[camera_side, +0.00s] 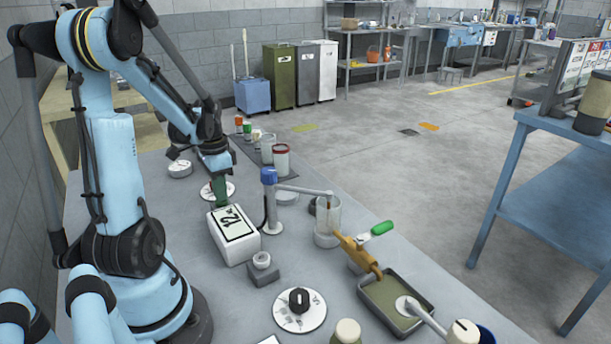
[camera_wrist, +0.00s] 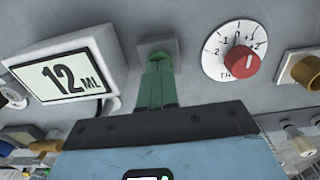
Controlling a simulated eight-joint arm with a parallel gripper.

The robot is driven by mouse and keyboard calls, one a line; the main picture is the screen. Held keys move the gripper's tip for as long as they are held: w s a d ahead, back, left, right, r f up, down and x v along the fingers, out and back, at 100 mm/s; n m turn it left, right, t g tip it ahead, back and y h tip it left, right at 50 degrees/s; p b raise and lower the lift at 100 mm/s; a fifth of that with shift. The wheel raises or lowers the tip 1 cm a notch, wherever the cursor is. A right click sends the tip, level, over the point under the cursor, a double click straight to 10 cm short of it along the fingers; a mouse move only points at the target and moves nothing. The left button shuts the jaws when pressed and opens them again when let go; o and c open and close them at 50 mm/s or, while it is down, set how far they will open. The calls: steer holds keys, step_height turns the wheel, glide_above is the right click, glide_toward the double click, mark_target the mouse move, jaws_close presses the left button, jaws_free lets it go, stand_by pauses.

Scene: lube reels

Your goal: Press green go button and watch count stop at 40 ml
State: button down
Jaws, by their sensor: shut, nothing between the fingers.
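The white meter box (camera_side: 233,236) stands on the bench, and its display (camera_wrist: 68,77) reads 12 ML in the wrist view. My gripper (camera_side: 221,203) points down just behind the meter box, with its green fingers together and empty. In the wrist view my gripper's fingertips (camera_wrist: 157,62) reach a small grey block (camera_wrist: 146,47) beside the meter box. The green go button cannot be told apart from the green fingers there, and I cannot tell whether they touch it. A blue-capped dispenser (camera_side: 269,200) has its spout over a clear beaker (camera_side: 327,232).
A white dial with a red knob (camera_wrist: 239,60) sits close right of my gripper in the wrist view, with a brass knob (camera_wrist: 306,72) beyond. A brass valve (camera_side: 357,255), shallow tray (camera_side: 377,309) and black-knobbed dial (camera_side: 299,310) occupy the bench front. Jars stand behind.

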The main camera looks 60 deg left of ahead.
step_height(320, 180, up, 14)
stand_by(0.8)
stand_by(0.5)
steer(key=w+d+t+y, duration=0.1)
steer(key=w+d, duration=0.2)
steer(key=w+d+t+y, duration=0.1)
steer(key=w+d, duration=0.2)
steer(key=d, duration=0.1)
steer(key=w+d+m+t+y, duration=0.1)
steer(key=w+d, duration=0.2)
steer(key=d, duration=0.1)
steer(key=shift+w+f+t, duration=0.1)
steer(key=shift+f+t, duration=0.1)
steer(key=shift+t, duration=0.2)
steer(key=d+f+n+t+h, duration=0.1)
steer(key=d+f+t+h, duration=0.1)
steer(key=d, duration=1.3)
step_height(320, 180, down, 2)
steer(key=shift+s+d+f+t+h, duration=0.15)
steer(key=shift+d+t+h, duration=0.25)
steer(key=shift+t, duration=0.4)
steer(key=c, duration=1.8)
jaws_free()
steer(key=shift+a, duration=0.1)
